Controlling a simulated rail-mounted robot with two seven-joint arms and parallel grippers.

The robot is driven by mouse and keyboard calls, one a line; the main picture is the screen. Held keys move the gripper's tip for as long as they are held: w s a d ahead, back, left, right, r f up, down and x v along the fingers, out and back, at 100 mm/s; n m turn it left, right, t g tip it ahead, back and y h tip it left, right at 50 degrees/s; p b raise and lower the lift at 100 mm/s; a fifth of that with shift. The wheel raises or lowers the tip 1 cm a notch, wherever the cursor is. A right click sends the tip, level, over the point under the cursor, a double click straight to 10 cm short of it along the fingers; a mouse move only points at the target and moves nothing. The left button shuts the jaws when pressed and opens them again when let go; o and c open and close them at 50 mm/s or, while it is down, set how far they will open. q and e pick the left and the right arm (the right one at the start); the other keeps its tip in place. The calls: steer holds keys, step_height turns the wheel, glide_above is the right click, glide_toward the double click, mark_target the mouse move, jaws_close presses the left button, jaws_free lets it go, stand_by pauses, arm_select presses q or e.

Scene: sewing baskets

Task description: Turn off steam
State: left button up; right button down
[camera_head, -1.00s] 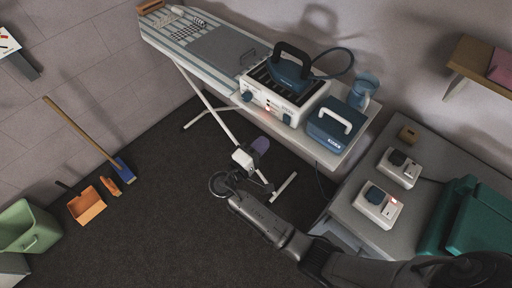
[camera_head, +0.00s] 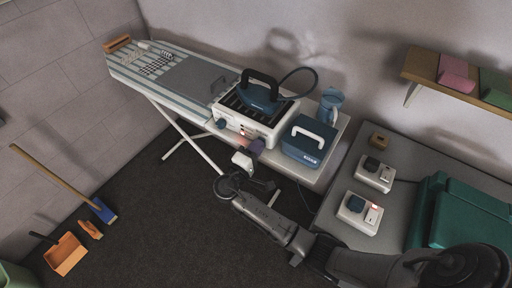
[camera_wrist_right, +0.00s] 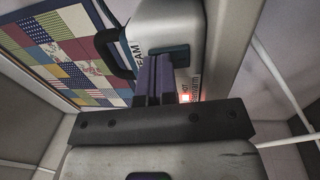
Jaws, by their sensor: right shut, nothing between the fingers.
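The steam station (camera_head: 240,122) is a white box with blue knobs and a lit red light on its front, standing on the ironing board. A dark blue iron (camera_head: 258,92) rests on top of it. My right gripper (camera_head: 257,145) has purple fingers, shut and empty, just in front of the station's front near its right end. In the right wrist view the shut fingers (camera_wrist_right: 158,65) are in front of the white station (camera_wrist_right: 168,22), beside a blue control (camera_wrist_right: 180,57) and the red light (camera_wrist_right: 186,98). They partly hide the control; contact cannot be told. My left gripper is out of view.
A blue tank (camera_head: 305,140) with a white handle and a blue jug (camera_head: 330,103) stand right of the station.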

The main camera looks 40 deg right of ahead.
steer(key=p, duration=0.1)
steer(key=r+y+p, duration=0.1)
steer(key=p, duration=0.1)
steer(key=shift+d+g+y, duration=0.3)
steer(key=shift+g, duration=0.1)
steer(key=shift+f, duration=0.35)
steer(key=shift+d, duration=0.1)
steer(key=p+v, duration=0.1)
steer(key=v, duration=1.3)
steer(key=shift+r, duration=0.1)
